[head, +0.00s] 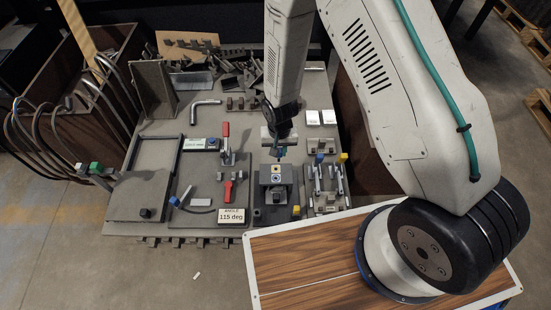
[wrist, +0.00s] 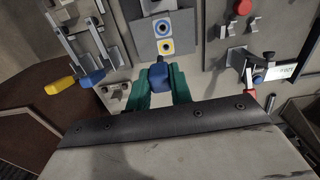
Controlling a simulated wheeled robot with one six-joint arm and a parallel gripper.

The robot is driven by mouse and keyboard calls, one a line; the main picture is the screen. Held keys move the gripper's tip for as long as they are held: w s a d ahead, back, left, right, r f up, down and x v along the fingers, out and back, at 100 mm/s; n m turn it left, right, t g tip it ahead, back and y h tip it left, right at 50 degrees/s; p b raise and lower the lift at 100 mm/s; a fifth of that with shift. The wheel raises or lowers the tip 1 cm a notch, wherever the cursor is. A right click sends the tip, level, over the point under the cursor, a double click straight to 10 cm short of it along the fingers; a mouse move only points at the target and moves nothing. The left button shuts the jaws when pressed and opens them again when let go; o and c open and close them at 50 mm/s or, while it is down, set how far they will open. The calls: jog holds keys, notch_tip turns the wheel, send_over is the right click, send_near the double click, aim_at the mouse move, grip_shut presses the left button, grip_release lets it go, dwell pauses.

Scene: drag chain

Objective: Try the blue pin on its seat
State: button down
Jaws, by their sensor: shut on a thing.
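My gripper (wrist: 161,88) is shut on the blue pin (wrist: 160,76), whose blue head shows between the two green fingers in the wrist view. In the head view my gripper (head: 280,153) hangs just behind the grey seat block (head: 277,190). The block's top carries a blue-ringed hole (wrist: 163,27) and a yellow-ringed hole (wrist: 166,46), both uncovered in the wrist view. The yellow ring is the nearer one to my gripper. The pin appears apart from both holes; its height above the block is hard to tell.
Right of the block stands a fixture with blue (head: 319,158) and yellow (head: 343,157) ended parts. Left is a plate with red-handled clamps (head: 226,130) and an angle sign (head: 232,216). Metal scraps (head: 235,68) lie at the back. A wooden-topped surface (head: 300,265) is in front.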

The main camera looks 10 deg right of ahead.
jog(key=shift+s+a+f, duration=0.35)
jog(key=shift+s+f, duration=0.2)
jog(key=shift+s, duration=0.05)
jog(key=shift+s+a+f, duration=0.35)
jog(key=shift+s+f, duration=0.2)
send_near(276, 174)
jog(key=shift+s+a+f, duration=0.15)
jog(key=shift+s+f, duration=0.75)
jog(key=shift+f, duration=2.4)
dwell(0.4)
dwell(0.7)
jog(key=c, duration=1.2)
grip_release()
jog(key=shift+o, duration=0.2)
notch_tip(276, 174, up, 8)
